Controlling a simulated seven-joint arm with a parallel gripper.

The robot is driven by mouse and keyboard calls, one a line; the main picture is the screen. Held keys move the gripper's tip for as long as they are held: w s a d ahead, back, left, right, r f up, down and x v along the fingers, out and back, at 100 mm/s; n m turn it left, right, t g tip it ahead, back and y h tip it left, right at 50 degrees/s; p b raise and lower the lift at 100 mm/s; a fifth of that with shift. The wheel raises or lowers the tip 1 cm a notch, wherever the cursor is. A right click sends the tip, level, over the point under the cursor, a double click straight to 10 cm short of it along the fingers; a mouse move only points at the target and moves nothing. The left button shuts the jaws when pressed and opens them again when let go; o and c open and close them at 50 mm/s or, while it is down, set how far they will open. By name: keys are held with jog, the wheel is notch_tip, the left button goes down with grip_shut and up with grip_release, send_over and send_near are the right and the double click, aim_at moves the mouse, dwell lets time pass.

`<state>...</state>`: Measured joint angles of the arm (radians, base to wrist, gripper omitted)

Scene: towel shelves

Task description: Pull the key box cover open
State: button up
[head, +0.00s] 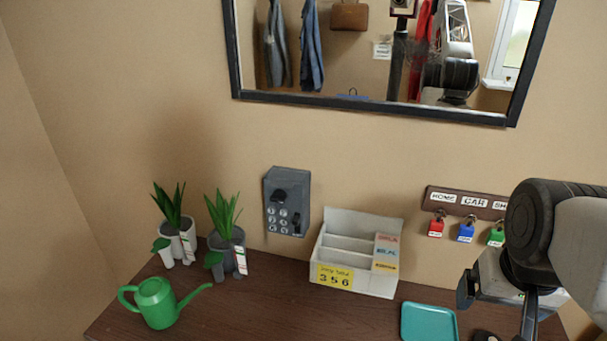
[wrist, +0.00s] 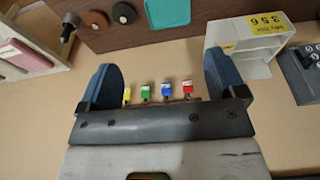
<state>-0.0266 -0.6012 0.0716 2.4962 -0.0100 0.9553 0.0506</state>
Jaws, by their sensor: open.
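The key box (head: 286,202) is a dark grey box with a keypad, a dark knob above the buttons and a small lever at the lower right. It is fixed to the wall, left of the white organizer, and its front looks closed. In the wrist view, which appears upside down, part of the key box (wrist: 299,76) shows at the right edge. My gripper (head: 490,290) is at the right of the head view, well away from the box. In the wrist view its two blue fingers (wrist: 163,78) are wide apart with nothing held between them.
A white organizer (head: 337,221) with a "356" note stands right of the key box. Potted plants (head: 228,250) and a green watering can (head: 158,303) stand at left. A key rack (head: 463,203) with coloured tags and a teal tray (head: 429,322) are near my arm. A mirror (head: 370,105) hangs above.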

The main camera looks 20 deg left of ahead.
jog(key=w+a+r, duration=0.5)
jog(key=w+a, duration=0.4)
jog(key=w, duration=0.1)
jog(key=g, duration=0.3)
send_near(279, 187)
jog(key=shift+f, duration=0.1)
jog(key=shift+f, duration=3.9)
jog(key=c, duration=1.3)
jog(key=shift+s+t, duration=0.15)
jog(key=shift+t, duration=0.15)
